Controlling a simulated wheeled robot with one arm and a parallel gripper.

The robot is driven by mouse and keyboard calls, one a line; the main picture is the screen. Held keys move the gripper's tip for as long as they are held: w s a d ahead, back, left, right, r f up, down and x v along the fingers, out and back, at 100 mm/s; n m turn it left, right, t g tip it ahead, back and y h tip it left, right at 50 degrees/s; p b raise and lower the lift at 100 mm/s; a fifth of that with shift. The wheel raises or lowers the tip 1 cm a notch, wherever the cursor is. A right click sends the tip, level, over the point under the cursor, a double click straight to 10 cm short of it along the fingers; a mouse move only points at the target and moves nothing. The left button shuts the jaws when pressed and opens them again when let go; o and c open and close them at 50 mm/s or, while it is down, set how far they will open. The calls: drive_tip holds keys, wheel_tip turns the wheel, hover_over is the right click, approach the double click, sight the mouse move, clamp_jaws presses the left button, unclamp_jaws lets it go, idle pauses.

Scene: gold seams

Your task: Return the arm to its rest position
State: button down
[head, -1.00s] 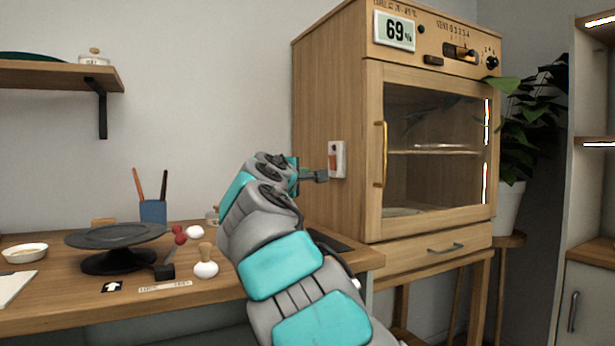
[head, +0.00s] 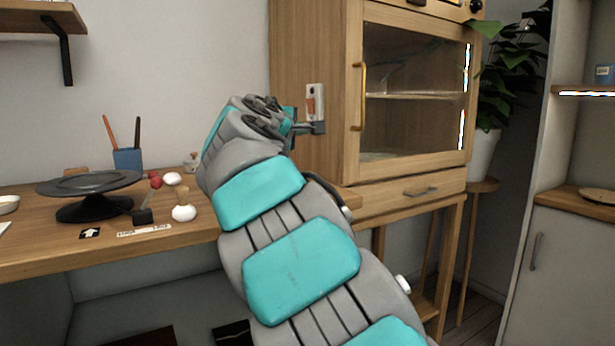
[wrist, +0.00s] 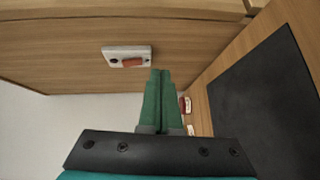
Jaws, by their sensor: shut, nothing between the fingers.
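My arm, grey and teal, reaches up through the middle of the head view. My gripper (head: 318,128) is at its end, in front of the left side of the wooden cabinet (head: 410,95). In the wrist view the green fingers (wrist: 158,100) lie together, shut with nothing between them. A white switch plate with a red rocker (wrist: 127,56) is on the cabinet side just beyond the fingertips. The plate also shows in the head view (head: 316,96). A gap between fingertips and plate is hard to judge.
The wooden workbench (head: 40,245) at left holds a dark turntable (head: 92,190), a blue pen cup (head: 128,159) and small tools. A dark mat (wrist: 265,95) lies beside the fingers in the wrist view. A potted plant (head: 486,150) and shelf unit (head: 575,235) stand at right.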

drive_tip(key=s+d+f+m+g, duration=0.1)
drive_tip(key=d, duration=0.2)
drive_tip(key=d+f+m+g+h, duration=0.1)
drive_tip(key=d+f, duration=0.1)
drive_tip(key=d, duration=0.2)
drive_tip(key=s+d+f+m+g, duration=0.1)
drive_tip(key=d+f, duration=0.1)
drive_tip(key=d, duration=0.1)
drive_tip(key=shift+s+d+h, duration=0.3)
drive_tip(key=shift+s+d, duration=0.05)
drive_tip(key=shift+d, duration=0.05)
drive_tip(key=s+d+f+m+g+p, duration=0.2)
drive_tip(key=s+d+f+m+g, duration=0.5)
drive_tip(key=s+d+f, duration=0.95)
drive_tip(key=s+a+f+m+g+y, duration=0.1)
drive_tip(key=s+a+f+g+y, duration=0.1)
drive_tip(key=s+f, duration=0.4)
drive_tip(key=s+a+f+m+g+y, duration=0.1)
drive_tip(key=s+f, duration=0.6)
drive_tip(key=s, duration=0.9)
drive_tip(key=s+a+f+m+g+y, duration=0.2)
drive_tip(key=s+f+g, duration=0.3)
drive_tip(key=s, duration=0.6)
wheel_tip(320, 180, down, 2)
drive_tip(key=shift+a+f+y+p, duration=0.1)
drive_tip(key=shift+a+y+p, duration=0.3)
drive_tip(key=shift+a+y, duration=0.2)
drive_tip(key=c, duration=1.6)
unclamp_jaws()
